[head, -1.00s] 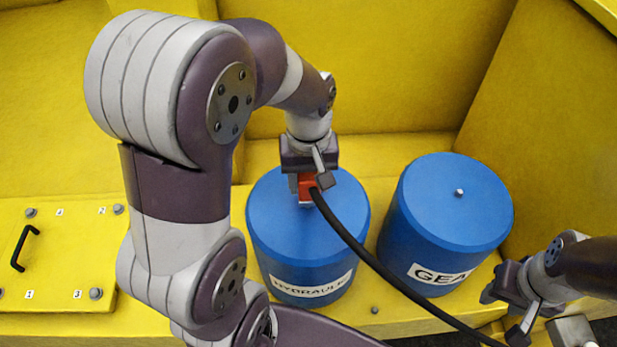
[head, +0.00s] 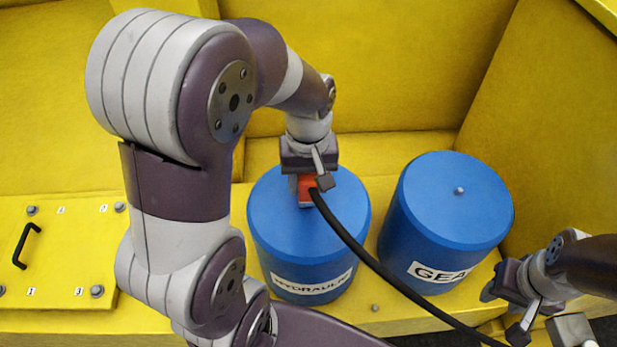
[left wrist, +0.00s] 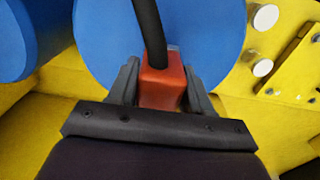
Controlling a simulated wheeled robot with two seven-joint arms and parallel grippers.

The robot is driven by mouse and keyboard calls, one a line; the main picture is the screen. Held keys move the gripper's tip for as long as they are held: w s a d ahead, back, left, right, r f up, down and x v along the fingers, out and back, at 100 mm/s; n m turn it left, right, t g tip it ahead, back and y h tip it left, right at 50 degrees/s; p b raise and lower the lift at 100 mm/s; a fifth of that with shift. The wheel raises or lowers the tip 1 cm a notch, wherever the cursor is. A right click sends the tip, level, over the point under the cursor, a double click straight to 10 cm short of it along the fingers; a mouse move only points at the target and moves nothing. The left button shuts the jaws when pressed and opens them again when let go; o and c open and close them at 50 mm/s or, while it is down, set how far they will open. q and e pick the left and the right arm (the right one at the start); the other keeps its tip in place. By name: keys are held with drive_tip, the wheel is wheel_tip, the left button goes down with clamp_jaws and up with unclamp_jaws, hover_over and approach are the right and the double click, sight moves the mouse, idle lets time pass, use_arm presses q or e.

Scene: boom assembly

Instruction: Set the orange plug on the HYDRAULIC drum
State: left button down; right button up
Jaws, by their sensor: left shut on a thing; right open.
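The orange plug (head: 306,189) is between the fingers of my left gripper (head: 310,184), over the top of the HYDRAULIC drum (head: 285,235). In the left wrist view the gripper (left wrist: 162,88) is shut on the plug (left wrist: 161,85), with the blue drum top (left wrist: 215,45) behind it. A black hose runs from the plug. The gripper hides where the plug meets the drum top, so I cannot tell if they touch. My right gripper (head: 503,308) is open and empty at the lower right.
The GEAR drum (head: 445,215), with a small stud on top, stands to the right. The black hose (head: 385,272) passes in front of it toward the lower right. A yellow plate (head: 60,255) with a black handle and bolts lies at the left. Yellow walls close the back and right.

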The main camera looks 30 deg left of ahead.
use_arm(q)
drive_tip(key=shift+f+b, duration=0.65)
drive_tip(key=shift+f, duration=0.25)
drive_tip(key=shift+c, duration=2)
unclamp_jaws()
drive_tip(key=shift+r, duration=0.2)
wheel_tip(320, 180, up, 4)
drive_tip(key=shift+w+f, duration=0.1)
drive_tip(key=shift+f, duration=0.1)
wheel_tip(320, 180, up, 4)
drive_tip(key=shift+f+p, duration=0.1)
drive_tip(key=shift+p, duration=0.95)
drive_tip(key=shift+f, duration=0.15)
